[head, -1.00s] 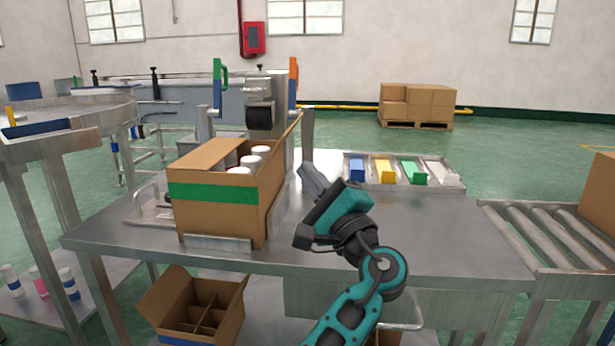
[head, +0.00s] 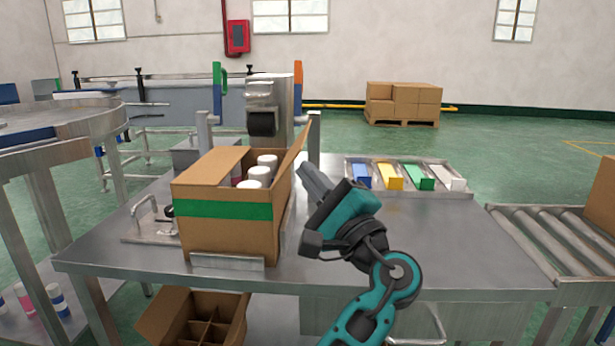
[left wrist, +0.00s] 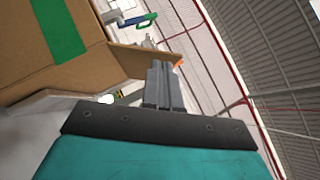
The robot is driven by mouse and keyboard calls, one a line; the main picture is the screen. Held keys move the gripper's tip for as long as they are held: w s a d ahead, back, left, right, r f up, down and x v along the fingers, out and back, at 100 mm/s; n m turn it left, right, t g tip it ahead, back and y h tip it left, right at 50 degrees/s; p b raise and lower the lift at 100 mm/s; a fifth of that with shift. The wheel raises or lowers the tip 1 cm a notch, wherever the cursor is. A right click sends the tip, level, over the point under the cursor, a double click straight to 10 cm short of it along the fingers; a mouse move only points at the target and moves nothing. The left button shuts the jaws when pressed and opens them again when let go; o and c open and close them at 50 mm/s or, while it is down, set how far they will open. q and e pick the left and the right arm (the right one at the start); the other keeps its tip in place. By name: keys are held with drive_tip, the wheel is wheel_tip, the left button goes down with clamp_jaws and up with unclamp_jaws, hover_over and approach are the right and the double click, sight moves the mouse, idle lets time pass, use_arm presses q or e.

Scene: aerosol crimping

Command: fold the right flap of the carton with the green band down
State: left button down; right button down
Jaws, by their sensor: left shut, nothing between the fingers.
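The carton with the green band (head: 229,210) stands on the metal table, and white-capped cans (head: 260,172) show inside it. Its right flap (head: 292,158) stands up and leans outward. Its left flap (head: 212,165) lies inward across part of the top. My left gripper (head: 308,172) is shut and empty just right of the carton, its fingertips close to the outer side of the right flap. In the left wrist view the shut fingers (left wrist: 160,78) overlap the flap (left wrist: 146,60); I cannot tell whether they touch. My right gripper is not in view.
A metal holder (head: 227,261) sits at the carton's front foot. A crimping machine (head: 268,110) stands behind it. A tray with coloured blocks (head: 405,175) is at the back right, a roller conveyor (head: 550,240) further right. The table right of my gripper is clear.

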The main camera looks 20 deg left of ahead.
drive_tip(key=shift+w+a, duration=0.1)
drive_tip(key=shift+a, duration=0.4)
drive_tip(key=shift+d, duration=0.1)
